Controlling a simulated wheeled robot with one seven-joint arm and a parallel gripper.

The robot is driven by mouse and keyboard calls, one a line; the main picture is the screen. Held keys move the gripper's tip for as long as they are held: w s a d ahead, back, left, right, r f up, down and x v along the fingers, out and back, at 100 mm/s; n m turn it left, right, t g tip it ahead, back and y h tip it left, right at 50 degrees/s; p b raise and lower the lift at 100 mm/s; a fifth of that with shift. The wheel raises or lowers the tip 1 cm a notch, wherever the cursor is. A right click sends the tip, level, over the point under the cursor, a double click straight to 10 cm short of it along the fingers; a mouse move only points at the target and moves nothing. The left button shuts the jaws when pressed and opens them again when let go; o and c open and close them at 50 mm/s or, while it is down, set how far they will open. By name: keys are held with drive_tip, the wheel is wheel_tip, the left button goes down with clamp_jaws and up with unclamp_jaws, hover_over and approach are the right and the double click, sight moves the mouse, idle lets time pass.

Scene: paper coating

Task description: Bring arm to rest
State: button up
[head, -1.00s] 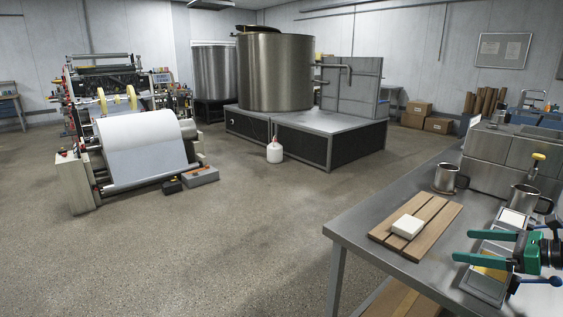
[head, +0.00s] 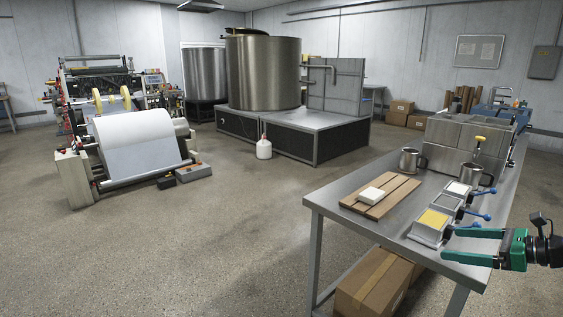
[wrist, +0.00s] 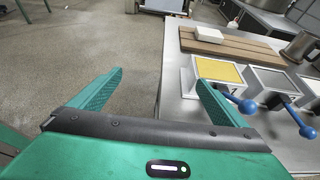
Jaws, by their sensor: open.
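My green gripper (head: 474,246) is at the lower right of the head view, at the near right corner of the steel table (head: 328,203). Its two fingers point left and are spread wide with nothing between them. In the wrist view my gripper (wrist: 158,90) is also open and empty.
On the table are a slatted wooden board (head: 400,190) with a white block (head: 372,194), several small boxes with blue-knobbed levers (head: 481,217), and two steel mugs (head: 409,160). Cardboard boxes (head: 362,287) sit under the table. Open floor (head: 220,245) lies to the left.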

drive_tip(key=s+a+f+n+g+h, duration=0.35)
drive_tip(key=s+a+n+g, duration=0.3)
drive_tip(key=a+n, duration=0.25)
drive_tip(key=s+a+r+n+g+h, duration=0.1)
drive_tip(key=s+r+n+g+h, duration=0.1)
drive_tip(key=s+n, duration=0.4)
drive_tip(key=s+a+r+n+g+h, duration=0.2)
drive_tip(key=s+r+n, duration=0.2)
drive_tip(key=s, duration=1)
drive_tip(key=n, duration=0.3)
drive_tip(key=shift+s+a, duration=0.3)
drive_tip(key=shift+s, duration=0.1)
drive_tip(key=shift+r+h, duration=0.1)
drive_tip(key=shift+h, duration=0.15)
drive_tip(key=shift+w+f, duration=0.25)
drive_tip(key=shift+w, duration=0.4)
